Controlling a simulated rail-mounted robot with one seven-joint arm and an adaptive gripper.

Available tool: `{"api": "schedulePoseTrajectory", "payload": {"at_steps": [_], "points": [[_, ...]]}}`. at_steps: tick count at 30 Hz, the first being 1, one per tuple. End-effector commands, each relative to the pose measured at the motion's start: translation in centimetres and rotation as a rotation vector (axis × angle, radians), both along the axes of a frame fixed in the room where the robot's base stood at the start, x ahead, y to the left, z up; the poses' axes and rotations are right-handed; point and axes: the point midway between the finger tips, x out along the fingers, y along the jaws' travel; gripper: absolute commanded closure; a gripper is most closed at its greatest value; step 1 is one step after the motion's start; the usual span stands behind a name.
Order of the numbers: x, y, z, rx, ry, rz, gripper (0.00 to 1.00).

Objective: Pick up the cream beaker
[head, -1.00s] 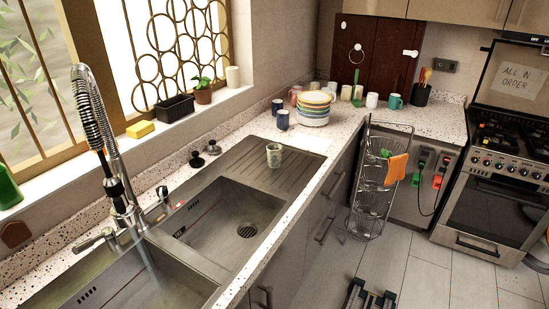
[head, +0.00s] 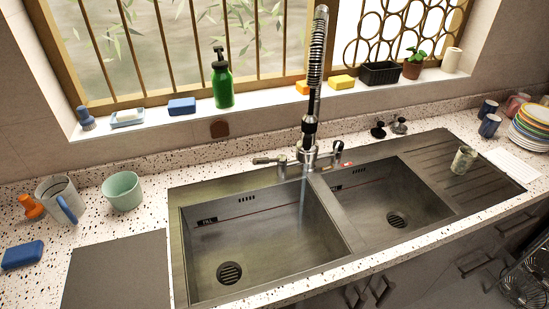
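A plain cream cylinder, which looks like the cream beaker (head: 453,60), stands upright at the right end of the windowsill, right of a potted plant. I cannot tell for certain which of these is the cream beaker. My gripper is not in view in the head view now.
A double sink (head: 265,235) with a tall spring tap (head: 314,90) fills the middle. A mint bowl (head: 122,191), a grey mug (head: 62,200) and a dark board (head: 118,270) are at left.

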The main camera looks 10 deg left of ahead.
Motion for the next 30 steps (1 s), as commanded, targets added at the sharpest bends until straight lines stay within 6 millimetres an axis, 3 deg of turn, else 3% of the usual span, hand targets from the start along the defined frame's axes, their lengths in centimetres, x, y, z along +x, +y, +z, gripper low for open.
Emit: {"api": "schedulePoseTrajectory", "payload": {"at_steps": [11, 12, 20, 30], "points": [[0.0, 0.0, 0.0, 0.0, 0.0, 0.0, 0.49], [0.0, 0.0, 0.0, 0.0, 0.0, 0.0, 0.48], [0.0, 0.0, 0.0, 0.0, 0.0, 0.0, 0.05], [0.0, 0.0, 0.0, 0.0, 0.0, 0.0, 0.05]]}}
